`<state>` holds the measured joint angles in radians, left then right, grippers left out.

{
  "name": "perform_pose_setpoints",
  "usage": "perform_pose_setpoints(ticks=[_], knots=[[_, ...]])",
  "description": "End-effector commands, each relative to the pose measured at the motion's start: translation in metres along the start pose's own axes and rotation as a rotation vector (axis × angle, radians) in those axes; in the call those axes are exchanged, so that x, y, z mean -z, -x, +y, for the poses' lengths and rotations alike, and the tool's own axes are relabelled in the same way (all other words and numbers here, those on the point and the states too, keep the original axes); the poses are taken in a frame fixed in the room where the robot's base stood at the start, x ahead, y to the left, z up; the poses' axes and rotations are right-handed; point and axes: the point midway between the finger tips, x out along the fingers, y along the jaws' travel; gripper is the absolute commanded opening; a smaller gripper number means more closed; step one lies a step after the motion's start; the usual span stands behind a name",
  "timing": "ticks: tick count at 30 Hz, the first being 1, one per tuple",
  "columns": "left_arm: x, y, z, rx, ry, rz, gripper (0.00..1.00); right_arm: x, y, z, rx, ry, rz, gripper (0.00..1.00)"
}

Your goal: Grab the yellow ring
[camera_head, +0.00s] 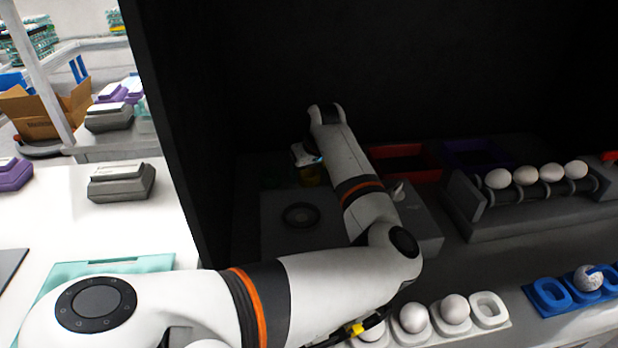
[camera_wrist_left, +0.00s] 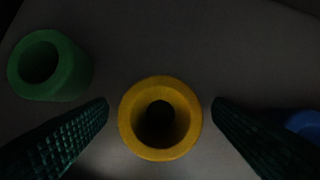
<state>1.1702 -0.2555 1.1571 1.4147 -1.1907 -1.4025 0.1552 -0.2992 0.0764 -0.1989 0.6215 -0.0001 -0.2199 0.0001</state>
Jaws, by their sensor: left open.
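The yellow ring (camera_wrist_left: 160,88) is a short, thick tube seen from above in the left wrist view, with a dark hole in its middle. My left gripper (camera_wrist_left: 160,112) is open, with one dark ridged finger on each side of the yellow ring. A gap shows between the ring and each fingertip. In the head view my left arm reaches into the dark box, and its gripper (camera_head: 307,160) is at the back, above a small yellowish object (camera_head: 311,176) that is partly hidden. My right gripper is not in view.
A green ring (camera_wrist_left: 48,65) stands left of the yellow one, close to the left finger. A blue object (camera_wrist_left: 304,124) shows partly behind the right finger. In the head view, a red tray (camera_head: 432,174) and an egg rack (camera_head: 530,218) are to the right.

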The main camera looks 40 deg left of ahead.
Motion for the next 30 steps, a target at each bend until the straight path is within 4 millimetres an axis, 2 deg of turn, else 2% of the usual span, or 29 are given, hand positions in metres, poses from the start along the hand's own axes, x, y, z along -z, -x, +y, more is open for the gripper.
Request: perform_pose_setpoints(ticks=[5,14,23,26,30], knots=[[0.0,0.0,0.0,0.0,0.0,0.0,0.74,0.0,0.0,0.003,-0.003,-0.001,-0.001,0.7],[0.0,0.0,0.0,0.0,0.0,0.0,0.27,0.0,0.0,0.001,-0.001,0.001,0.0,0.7],[-0.002,0.004,0.0,0.001,0.0,-0.001,0.26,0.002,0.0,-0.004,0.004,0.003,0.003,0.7],[-0.007,0.016,-0.001,0.002,0.001,-0.003,0.26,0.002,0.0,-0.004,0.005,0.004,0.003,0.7],[-0.019,0.043,-0.001,0.003,0.002,-0.003,0.26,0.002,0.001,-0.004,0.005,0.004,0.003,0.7]])
